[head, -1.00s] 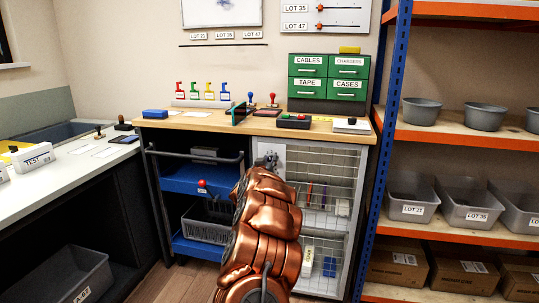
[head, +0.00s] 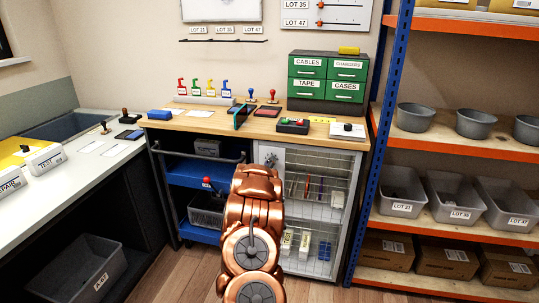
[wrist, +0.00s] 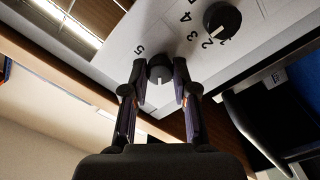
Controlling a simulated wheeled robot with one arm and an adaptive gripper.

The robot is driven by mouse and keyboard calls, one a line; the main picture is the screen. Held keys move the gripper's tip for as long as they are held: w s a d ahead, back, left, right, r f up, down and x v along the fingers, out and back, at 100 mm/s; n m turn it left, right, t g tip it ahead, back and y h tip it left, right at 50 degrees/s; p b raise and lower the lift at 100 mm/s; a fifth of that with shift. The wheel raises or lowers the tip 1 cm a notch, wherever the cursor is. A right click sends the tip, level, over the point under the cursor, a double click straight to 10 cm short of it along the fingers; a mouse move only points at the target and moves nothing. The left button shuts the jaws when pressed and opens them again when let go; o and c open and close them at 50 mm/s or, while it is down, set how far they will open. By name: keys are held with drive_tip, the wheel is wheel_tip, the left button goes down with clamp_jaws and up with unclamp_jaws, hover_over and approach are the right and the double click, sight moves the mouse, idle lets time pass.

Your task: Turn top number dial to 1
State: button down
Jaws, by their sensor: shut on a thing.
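In the wrist view, a round black dial (wrist: 160,69) on a white panel (wrist: 116,62) sits between my gripper's fingertips (wrist: 160,82), which close on it from both sides. A pale mark shows on this dial's edge, and a printed 5 stands beside it. A second black dial (wrist: 222,20) with a white pointer lies at the upper right, near printed numbers. The held dial is the one nearer the wooden worktop edge (wrist: 172,126). Which number it points at cannot be told. In the head view, my copper arm hides most of the gripper's area.
The panel belongs to a cabinet (head: 350,168) with wire-mesh fronts under the wooden worktop. Left of it is a trolley with blue shelves (head: 199,235). The orange and blue rack (head: 388,110) stands close on the right. Floor (head: 170,280) shows in front.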

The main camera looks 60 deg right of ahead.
drive_tip(key=shift+n+p, duration=3.4)
drive_tip(key=shift+p, duration=1.25)
drive_tip(key=c, duration=0.9)
unclamp_jaws()
drive_tip(key=shift+a+f, duration=0.1)
drive_tip(key=v, duration=1.1)
drive_tip(key=shift+s+a, duration=0.25)
drive_tip(key=shift+a, duration=0.1)
